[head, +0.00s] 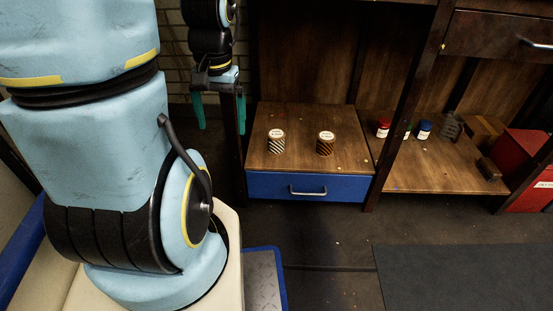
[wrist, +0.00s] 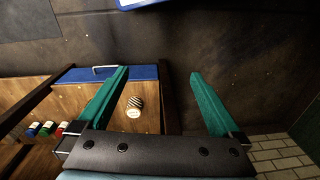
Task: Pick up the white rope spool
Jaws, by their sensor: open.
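The white rope spool (head: 276,141), pale with dark diagonal stripes and a light round top, stands upright on the left part of a low wooden shelf in the head view. A similar brown spool (head: 325,143) stands to its right, apart from it. In the wrist view one striped spool (wrist: 135,104) shows just right of the left finger; by its place it looks like the white one. The other spool is not visible there. My gripper (head: 221,127) has green fingers spread apart, empty, left of the shelf. It also shows in the wrist view (wrist: 158,73).
The wooden shelf (head: 300,165) sits above a blue drawer (head: 265,187) with a metal handle. Dark posts frame it, one (head: 239,130) near my gripper. A red jar (head: 383,129) and a blue jar (head: 423,131) stand further right. A red box (head: 525,165) is at far right.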

